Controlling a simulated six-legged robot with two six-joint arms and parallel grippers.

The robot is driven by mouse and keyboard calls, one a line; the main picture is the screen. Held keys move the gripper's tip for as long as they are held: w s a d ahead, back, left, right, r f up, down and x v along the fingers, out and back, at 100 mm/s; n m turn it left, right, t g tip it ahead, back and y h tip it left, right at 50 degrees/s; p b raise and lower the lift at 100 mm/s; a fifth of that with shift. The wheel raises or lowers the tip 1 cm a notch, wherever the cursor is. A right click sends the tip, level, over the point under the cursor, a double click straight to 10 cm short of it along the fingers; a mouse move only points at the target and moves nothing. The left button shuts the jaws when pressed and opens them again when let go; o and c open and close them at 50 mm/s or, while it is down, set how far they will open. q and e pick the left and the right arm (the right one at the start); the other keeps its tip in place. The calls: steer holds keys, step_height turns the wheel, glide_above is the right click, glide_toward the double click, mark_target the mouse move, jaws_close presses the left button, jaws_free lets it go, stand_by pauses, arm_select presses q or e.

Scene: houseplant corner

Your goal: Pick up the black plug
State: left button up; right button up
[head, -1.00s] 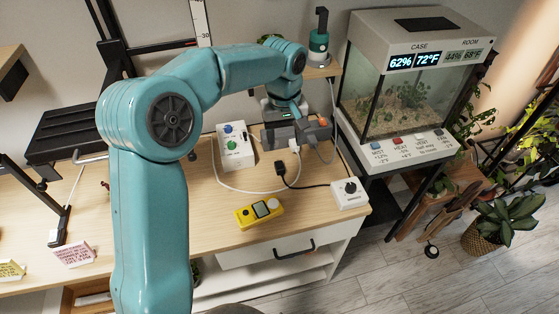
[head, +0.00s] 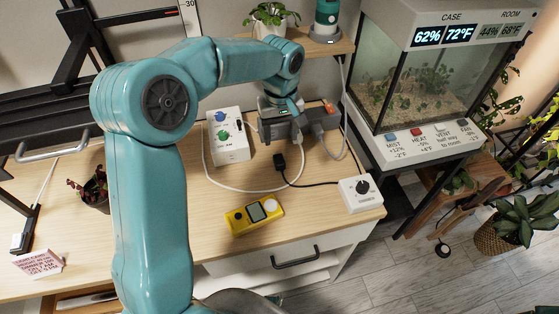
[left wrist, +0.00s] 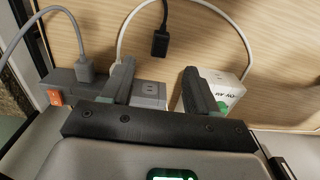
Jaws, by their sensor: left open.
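The black plug (head: 279,161) lies on the wooden desk, in front of the grey power strip (head: 329,117). Its black cord runs right to a white box with a black knob (head: 361,194). My left gripper (head: 282,134) is open and empty over the strip area, behind the plug. In the left wrist view the black plug (left wrist: 160,42) shows beyond my fingertips (left wrist: 160,82), roughly between them and apart from both. The power strip (left wrist: 58,82) with its orange switch passes behind one finger. My right gripper is not in view.
A grey plug (left wrist: 92,66) and a white cord (left wrist: 122,35) lie near the fingers. A yellow meter (head: 254,216) lies nearer the desk's front edge. A glass terrarium (head: 420,90) stands right.

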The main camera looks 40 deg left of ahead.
arm_select(q)
glide_above(280, 161)
steer(key=f, duration=0.5)
steer(key=shift+s+d, duration=0.1)
steer(key=shift+s, duration=0.1)
step_height(280, 161, down, 5)
steer(key=shift+w+f, duration=0.15)
jaws_close()
